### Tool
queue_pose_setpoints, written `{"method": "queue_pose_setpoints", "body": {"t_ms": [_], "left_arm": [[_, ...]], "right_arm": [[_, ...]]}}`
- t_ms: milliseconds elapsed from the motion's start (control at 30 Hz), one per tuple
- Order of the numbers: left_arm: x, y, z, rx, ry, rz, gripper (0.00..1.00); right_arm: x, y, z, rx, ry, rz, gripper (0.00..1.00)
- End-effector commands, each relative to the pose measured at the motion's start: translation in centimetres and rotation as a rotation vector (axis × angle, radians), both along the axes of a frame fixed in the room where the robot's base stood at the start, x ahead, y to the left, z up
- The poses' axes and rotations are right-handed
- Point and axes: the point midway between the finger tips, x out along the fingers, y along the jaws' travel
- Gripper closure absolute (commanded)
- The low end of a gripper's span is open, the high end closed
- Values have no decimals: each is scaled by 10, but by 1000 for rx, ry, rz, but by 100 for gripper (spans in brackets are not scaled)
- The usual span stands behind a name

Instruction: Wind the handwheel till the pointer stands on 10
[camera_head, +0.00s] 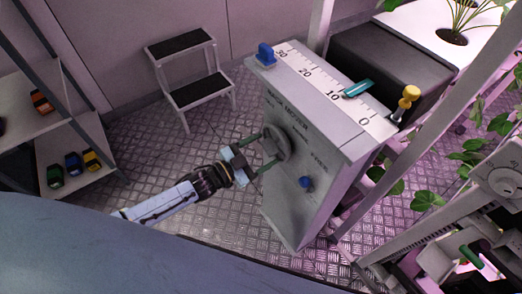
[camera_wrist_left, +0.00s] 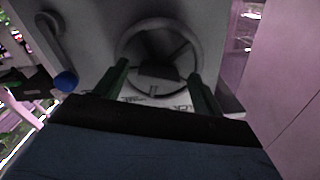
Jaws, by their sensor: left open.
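The grey handwheel (camera_head: 277,143) is on the front face of a grey box (camera_head: 310,200). In the left wrist view the handwheel (camera_wrist_left: 160,28) shows as a spoked ring. A white scale (camera_head: 318,80) marked 30, 20, 10 and 0 lies on the box top. The teal pointer (camera_head: 358,88) stands at or very close to 10; I cannot tell if it is exactly on the mark. My left gripper (camera_head: 262,150) is open at the wheel. In the wrist view its green fingers (camera_wrist_left: 159,75) lie either side of the wheel's lower part; contact is unclear.
A blue knob (camera_head: 305,182) sits on the box face right of the wheel. Another blue knob (camera_head: 265,55) and a yellow knob (camera_head: 409,96) stand at the scale's ends. A step stool (camera_head: 190,75) stands behind. Shelves with toy cars (camera_head: 73,163) are at left.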

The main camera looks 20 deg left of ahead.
Motion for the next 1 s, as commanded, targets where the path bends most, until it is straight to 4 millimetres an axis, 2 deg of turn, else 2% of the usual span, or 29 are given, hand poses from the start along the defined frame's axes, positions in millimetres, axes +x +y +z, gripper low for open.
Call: {"method": "queue_pose_setpoints", "body": {"t_ms": [167, 500, 700, 1000], "left_arm": [[-11, 8, -1, 1, 2, 0, 31], [-69, 53, 0, 3, 4, -1, 31], [-95, 74, 0, 1, 2, 0, 31], [-106, 83, 0, -1, -1, 0, 31]], "right_arm": [[0, 0, 2, 0, 0, 0, 100], [1, 10, 10, 13, -2, -7, 100], [3, 16, 12, 22, -7, -9, 100], [3, 16, 12, 22, -6, -10, 100]]}}
